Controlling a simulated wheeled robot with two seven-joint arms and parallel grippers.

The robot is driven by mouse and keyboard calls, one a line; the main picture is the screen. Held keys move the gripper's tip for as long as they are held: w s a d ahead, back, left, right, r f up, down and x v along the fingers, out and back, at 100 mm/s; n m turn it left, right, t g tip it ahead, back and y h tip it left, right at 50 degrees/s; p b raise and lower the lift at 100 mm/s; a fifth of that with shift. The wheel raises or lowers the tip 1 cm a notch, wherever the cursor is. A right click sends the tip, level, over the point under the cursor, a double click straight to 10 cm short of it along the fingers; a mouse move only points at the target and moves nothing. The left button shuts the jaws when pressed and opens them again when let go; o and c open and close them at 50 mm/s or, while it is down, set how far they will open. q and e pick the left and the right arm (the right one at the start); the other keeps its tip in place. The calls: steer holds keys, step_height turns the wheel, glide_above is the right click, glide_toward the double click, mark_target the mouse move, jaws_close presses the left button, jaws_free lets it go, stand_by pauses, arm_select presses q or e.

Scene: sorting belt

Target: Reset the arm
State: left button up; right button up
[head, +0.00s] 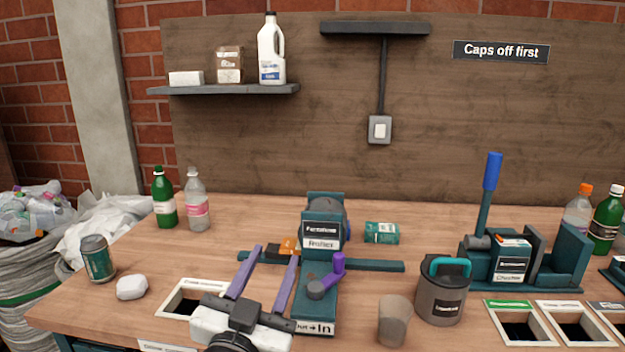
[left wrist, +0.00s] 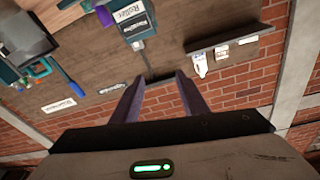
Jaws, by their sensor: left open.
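My left gripper (head: 275,252) is over the front of the wooden table, with its two purple fingers spread and pointing away from me. Nothing is between the fingers. They lie just left of the teal machine labelled Roller (head: 322,215), which has a purple crank (head: 325,278); I cannot tell whether the gripper touches it. In the left wrist view, which is tilted, the open fingers (left wrist: 158,80) also show empty, with the roller (left wrist: 133,18) beyond them. My right gripper is in neither view.
A green bottle (head: 164,205), clear bottle (head: 197,207), green can (head: 97,258) and white lump (head: 131,287) stand left. A grey cup (head: 394,322), lidded pot (head: 440,300) and lever crusher (head: 510,265) stand right. The table has square openings along its front.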

arm_select(q)
steer(key=s+a+f+n+g+y, duration=0.2)
steer(key=s+a+f+g, duration=0.3)
steer(key=f, duration=0.5)
steer(key=s+a+f+n+g+y, duration=0.1)
steer(key=s+a+f+g+y, duration=0.15)
steer(key=s+a+f, duration=0.65)
steer(key=s+a+f+g, duration=0.1)
steer(key=s+f+g, duration=0.4)
steer(key=s, duration=0.4)
steer(key=s+a+f+g, duration=0.1)
steer(key=s+f+g, duration=0.2)
steer(key=s+f, duration=0.45)
steer(key=w+d+f+t+h+b, duration=0.1)
steer(key=d+f+t, duration=0.1)
steer(key=f, duration=0.3)
steer(key=w+d+f+t+h+b, duration=0.1)
steer(key=w+d+f+t+h, duration=0.1)
steer(key=d+f, duration=0.3)
steer(key=shift+w+f+t, duration=0.25)
steer(key=shift+f+t, duration=0.2)
steer(key=shift+f, duration=0.3)
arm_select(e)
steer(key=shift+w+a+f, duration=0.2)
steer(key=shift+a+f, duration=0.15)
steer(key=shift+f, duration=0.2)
